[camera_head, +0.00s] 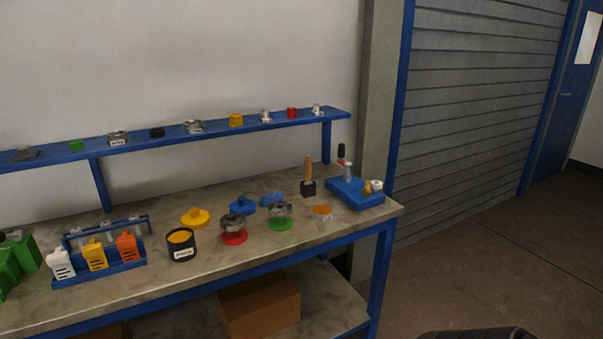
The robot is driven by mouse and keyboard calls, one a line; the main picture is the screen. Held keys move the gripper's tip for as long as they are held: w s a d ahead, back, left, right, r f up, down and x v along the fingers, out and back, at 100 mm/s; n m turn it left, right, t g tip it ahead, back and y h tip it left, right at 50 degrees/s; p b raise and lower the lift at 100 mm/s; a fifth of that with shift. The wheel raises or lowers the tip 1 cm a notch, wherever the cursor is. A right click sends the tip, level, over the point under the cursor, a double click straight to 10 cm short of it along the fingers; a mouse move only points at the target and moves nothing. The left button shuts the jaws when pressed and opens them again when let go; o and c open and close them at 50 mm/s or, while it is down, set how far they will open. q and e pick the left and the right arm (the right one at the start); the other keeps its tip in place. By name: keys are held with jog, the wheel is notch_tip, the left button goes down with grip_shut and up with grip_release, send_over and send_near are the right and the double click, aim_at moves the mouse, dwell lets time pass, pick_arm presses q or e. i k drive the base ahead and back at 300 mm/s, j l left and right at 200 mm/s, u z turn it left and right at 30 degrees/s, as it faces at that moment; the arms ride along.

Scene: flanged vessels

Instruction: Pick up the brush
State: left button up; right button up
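What looks like the brush (308,171) stands upright near the right end of the workbench. Its orange-brown wooden handle points up, and its lower end meets a small black block (308,188). I cannot tell whether the block is a holder or the brush head. It stands just left of a blue tray (345,201) and behind a small clear dish with orange contents (322,211). Neither of my grippers is in view.
The workbench (205,270) also holds a green flanged vessel (280,216), a red one (233,230), a black tub (181,245) and a blue rack (100,262). A blue shelf (215,130) with small parts runs behind. Open floor (480,250) lies right.

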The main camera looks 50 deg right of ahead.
aim_at(308, 161)
jog(key=l+u, duration=0.1)
jog(key=l, duration=0.35)
jog(key=k+l, duration=0.1)
jog(key=l, duration=0.4)
jog(key=k+l+u, duration=0.15)
jog(key=l, duration=0.3)
jog(key=l+u, duration=0.1)
jog(key=l, duration=0.35)
jog(key=k+l, duration=0.1)
jog(key=l, duration=0.35)
jog(key=k+l, duration=0.1)
jog(key=l, duration=0.35)
jog(key=k+l, duration=0.15)
jog(key=l, duration=0.35)
jog(key=k+l, duration=0.1)
jog(key=l, duration=0.35)
